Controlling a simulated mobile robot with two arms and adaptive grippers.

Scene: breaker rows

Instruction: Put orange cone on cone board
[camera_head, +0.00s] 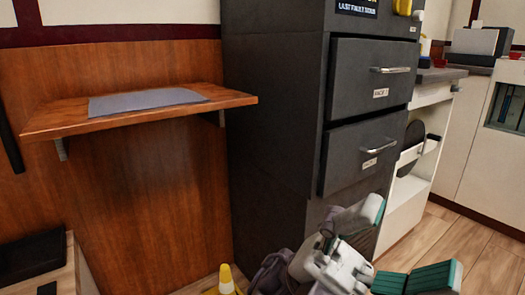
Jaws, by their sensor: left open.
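A small yellow-orange cone (226,281) with a pale band stands at the bottom edge, left of my left arm. Its lower part is cut off by the frame. My left gripper (412,243) is at the lower right, in front of the dark cabinet and well right of the cone. Its teal-padded fingers are spread apart with nothing between them. I cannot tell any cone board for certain. My right gripper is not in view.
A wooden wall shelf (60,119) holds a flat grey sheet (150,101). A dark cabinet (275,110) with two handled drawers stands in the middle. A white open-shelved unit (405,215) stands behind it. Wooden floor (490,265) is clear at the right.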

